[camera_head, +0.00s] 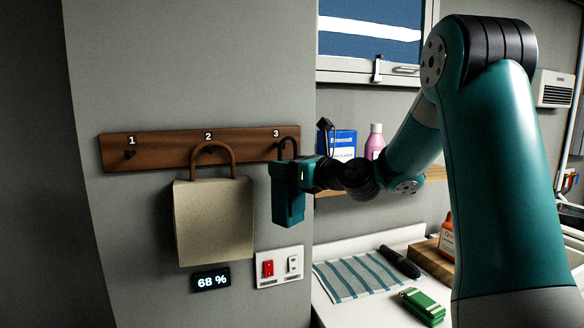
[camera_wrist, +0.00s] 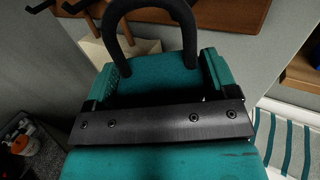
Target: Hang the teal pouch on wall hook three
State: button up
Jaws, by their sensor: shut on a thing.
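The teal pouch (camera_head: 289,208) hangs upright below the "3" on the wooden hook rail (camera_head: 172,152). Its dark loop handle (camera_head: 288,144) rises in front of the rail's right end. My gripper (camera_head: 291,173) is shut on the pouch near its top, from the right. In the wrist view, the pouch (camera_wrist: 160,75) sits between the two teal fingers of my gripper (camera_wrist: 160,66), with its black handle (camera_wrist: 148,8) arching up. Hook three is hidden behind the handle and my gripper. I cannot tell whether the loop is around the hook.
A beige bag (camera_head: 214,225) hangs at hook two, close left of the pouch. Hook one (camera_head: 130,154) is empty. A switch plate (camera_head: 280,267) is below the pouch. A shelf with a blue box (camera_head: 342,144) and pink bottle (camera_head: 375,140) is to the right, above a counter (camera_head: 335,312).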

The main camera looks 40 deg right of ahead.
jog(key=shift+w+d+f+p, duration=0.15)
jog(key=shift+w+d, duration=0.1)
jog(key=shift+w, duration=0.65)
jog(key=shift+w+d+r+p, duration=0.1)
jog(key=shift+w+d, duration=0.2)
jog(key=shift+w, duration=0.6)
jog(key=shift+w+d+f+p, duration=0.15)
jog(key=shift+w+d, duration=0.1)
jog(key=shift+w, duration=0.65)
jog(key=shift+w+d+f+p, duration=0.15)
jog(key=shift+w+f+p, duration=0.1)
jog(key=shift+p, duration=0.15)
jog(key=shift+c, duration=0.5)
